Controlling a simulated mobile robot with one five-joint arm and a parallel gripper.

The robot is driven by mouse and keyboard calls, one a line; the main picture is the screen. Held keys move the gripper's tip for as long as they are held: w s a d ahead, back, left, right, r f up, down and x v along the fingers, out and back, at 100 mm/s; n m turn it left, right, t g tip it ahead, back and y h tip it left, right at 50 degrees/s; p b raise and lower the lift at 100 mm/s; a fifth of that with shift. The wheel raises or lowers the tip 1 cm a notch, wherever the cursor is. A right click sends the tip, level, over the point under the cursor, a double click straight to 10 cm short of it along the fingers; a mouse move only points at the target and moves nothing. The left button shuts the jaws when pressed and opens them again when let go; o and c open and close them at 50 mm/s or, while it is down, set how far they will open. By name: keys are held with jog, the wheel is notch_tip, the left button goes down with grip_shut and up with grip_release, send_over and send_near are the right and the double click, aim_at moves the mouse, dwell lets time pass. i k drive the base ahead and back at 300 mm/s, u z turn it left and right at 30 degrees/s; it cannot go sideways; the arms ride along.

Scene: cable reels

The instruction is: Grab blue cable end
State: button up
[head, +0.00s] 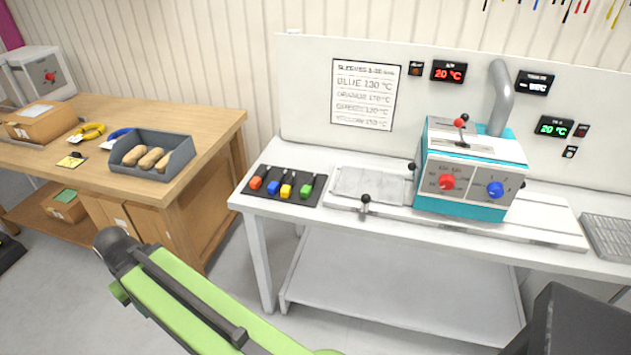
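A small blue piece with a dark stem (273,187) lies on a black mat (266,203) at the left end of the white bench. It sits between an orange-red piece (257,180) and a yellow piece (286,190); a green piece (307,190) lies to the right. A blue coil-like item (119,133) lies on the wooden bench at left, partly hidden behind a grey bin. I cannot tell which blue item is a cable end. My green arm link crosses the lower foreground, apart from both benches. I see no gripper fingers.
The white bench (262,156) carries a teal-and-white machine (470,170) with a grey pipe. The wooden bench (215,115) holds a grey bin (150,172) of tan rolls, a yellow coil (87,131) and a cardboard box (40,122). Floor shows between the benches.

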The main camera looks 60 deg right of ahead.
aim_at(273, 187)
jog(key=z, duration=1.15)
jog(key=k, duration=0.95)
jog(key=z, duration=0.2)
jog(key=i, duration=1)
jog(key=z, duration=0.05)
